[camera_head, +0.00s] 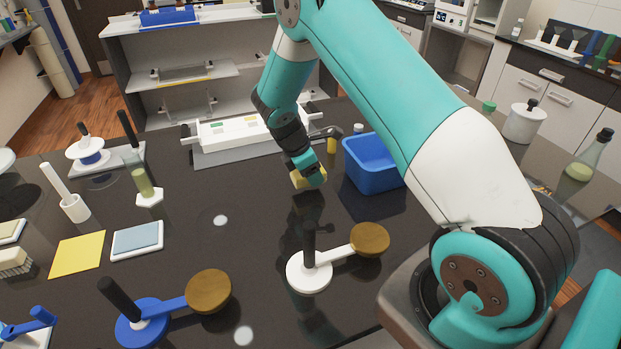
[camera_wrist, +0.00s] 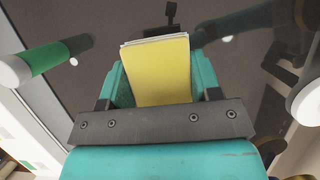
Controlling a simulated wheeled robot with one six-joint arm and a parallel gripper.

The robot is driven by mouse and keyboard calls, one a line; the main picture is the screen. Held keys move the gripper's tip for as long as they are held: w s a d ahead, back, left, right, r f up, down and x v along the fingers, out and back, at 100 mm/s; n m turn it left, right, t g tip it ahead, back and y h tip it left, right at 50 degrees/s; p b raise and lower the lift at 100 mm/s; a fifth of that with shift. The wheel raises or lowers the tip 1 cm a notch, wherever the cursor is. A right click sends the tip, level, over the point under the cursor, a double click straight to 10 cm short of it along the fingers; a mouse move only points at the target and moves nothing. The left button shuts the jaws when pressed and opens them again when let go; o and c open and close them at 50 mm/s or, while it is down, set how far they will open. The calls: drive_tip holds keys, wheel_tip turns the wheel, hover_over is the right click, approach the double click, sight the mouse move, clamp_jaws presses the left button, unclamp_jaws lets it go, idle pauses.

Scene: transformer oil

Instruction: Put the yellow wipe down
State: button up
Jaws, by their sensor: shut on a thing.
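The yellow wipe (camera_head: 299,179) is a small folded yellow pad in my gripper (camera_head: 311,173), over the dark tabletop left of the blue bin. In the wrist view the wipe (camera_wrist: 160,72) is a yellow block with a thin white edge at its far end, between the teal fingers of my gripper (camera_wrist: 163,85). My gripper is shut on it and points down. The wipe appears to be above the table; the exact gap is hard to tell. A flat yellow square (camera_head: 77,254) lies on the table at the left.
A blue bin (camera_head: 375,168) stands right of my gripper. A white tray unit (camera_head: 232,133) is behind. A white stand with a brown disc (camera_head: 369,239) and a blue stand (camera_head: 143,329) are in front. A blue-grey pad (camera_head: 137,240) lies left. The table between is clear.

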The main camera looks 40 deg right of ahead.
drive_tip(key=shift+f, duration=1.55)
drive_tip(key=shift+f, duration=0.2)
drive_tip(key=o, duration=1)
drive_tip(key=shift+c, duration=0.2)
